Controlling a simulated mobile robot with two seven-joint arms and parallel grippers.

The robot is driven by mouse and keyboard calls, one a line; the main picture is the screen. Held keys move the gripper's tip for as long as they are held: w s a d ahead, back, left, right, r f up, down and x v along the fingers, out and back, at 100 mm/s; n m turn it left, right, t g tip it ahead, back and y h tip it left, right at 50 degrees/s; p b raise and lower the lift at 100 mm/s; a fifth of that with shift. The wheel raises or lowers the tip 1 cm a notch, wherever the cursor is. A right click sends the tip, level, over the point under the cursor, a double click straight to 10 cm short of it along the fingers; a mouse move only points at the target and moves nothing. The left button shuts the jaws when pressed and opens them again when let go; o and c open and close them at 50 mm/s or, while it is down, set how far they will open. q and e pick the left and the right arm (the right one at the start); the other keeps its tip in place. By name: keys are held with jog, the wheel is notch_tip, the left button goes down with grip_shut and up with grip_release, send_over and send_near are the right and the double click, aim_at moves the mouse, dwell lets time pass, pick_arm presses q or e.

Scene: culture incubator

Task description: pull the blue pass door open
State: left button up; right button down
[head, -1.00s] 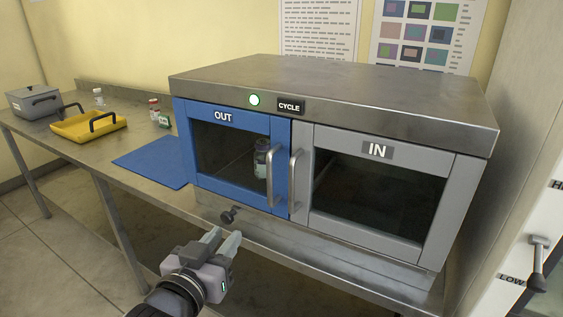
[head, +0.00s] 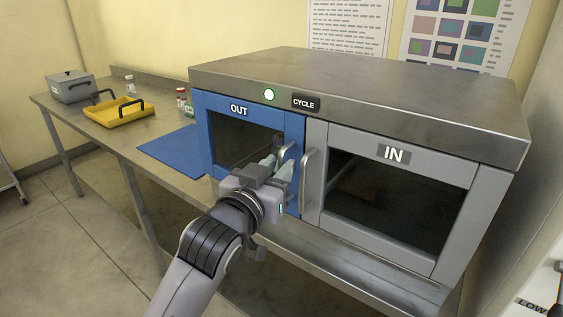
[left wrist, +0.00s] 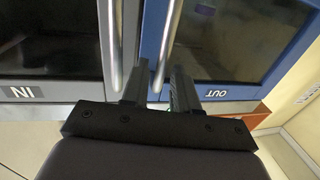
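The blue pass door (head: 223,104), marked OUT, is shut on the left front of the steel cabinet (head: 350,80). Its upright metal handle (head: 290,148) is on the door's right side and partly hidden by my gripper. My left gripper (head: 277,165) is in front of the door at this handle, fingers pointing toward it. In the left wrist view, which is upside down, the blue door's handle (left wrist: 171,35) runs down between the two fingers (left wrist: 158,88). The fingers stand apart, and I see no clear contact. My right gripper is not in view.
The grey IN door (head: 483,205) is shut, and its handle (head: 306,175) stands close beside my left gripper. A blue mat (head: 170,150), yellow tray (head: 115,115), grey box (head: 70,88) and small bottles (head: 182,97) are on the bench at left. A green light (head: 269,94) shows above.

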pick_arm(q)
jog(key=shift+x, duration=0.95)
grip_shut()
